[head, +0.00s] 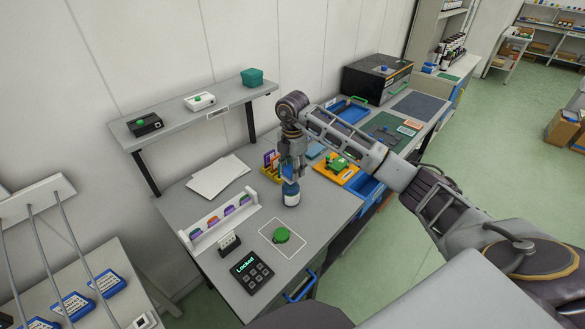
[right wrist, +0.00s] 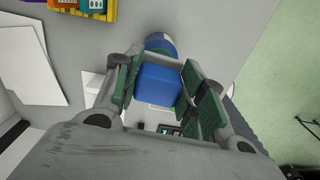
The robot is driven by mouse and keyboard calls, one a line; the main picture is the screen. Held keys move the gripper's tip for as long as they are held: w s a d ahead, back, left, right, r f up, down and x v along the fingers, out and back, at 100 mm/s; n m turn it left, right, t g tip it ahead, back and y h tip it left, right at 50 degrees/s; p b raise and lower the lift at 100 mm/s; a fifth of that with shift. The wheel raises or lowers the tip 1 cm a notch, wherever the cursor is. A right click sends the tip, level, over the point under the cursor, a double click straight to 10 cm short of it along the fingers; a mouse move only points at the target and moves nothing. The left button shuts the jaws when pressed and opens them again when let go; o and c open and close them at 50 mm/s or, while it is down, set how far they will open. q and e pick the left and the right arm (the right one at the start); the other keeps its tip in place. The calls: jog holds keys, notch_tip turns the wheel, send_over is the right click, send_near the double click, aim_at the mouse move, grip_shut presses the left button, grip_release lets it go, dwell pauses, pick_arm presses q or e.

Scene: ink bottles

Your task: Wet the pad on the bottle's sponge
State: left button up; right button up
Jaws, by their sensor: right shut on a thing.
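My right gripper (head: 290,168) points down over the work table. It is shut on a blue block (right wrist: 160,84), which sits between the green finger pads in the right wrist view. The block looks like the pad's body; its lower face is hidden. A blue bottle (head: 291,194) with a white label stands upright on the table directly below the gripper. Part of the bottle's round blue body (right wrist: 160,42) shows beyond the block in the right wrist view. The bottle's sponge is hidden, so I cannot tell whether block and sponge touch. My left gripper is not in view.
A green object (head: 282,235) lies in a white-outlined square. A keypad (head: 251,271) reads "Locked". A white rack (head: 195,239) holds several coloured pieces. White sheets (head: 216,177) lie behind; a yellow tray (head: 335,172) is right of the bottle. A shelf (head: 200,112) overhangs the back.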

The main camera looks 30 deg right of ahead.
jog(key=shift+f, duration=0.25)
dwell(0.5)
jog(key=shift+s+f, duration=0.1)
jog(key=shift+f, duration=0.05)
dwell(1.4)
jog(key=shift+r+p, duration=2.3)
jog(key=shift+r, duration=1.3)
jog(key=shift+n, duration=0.5)
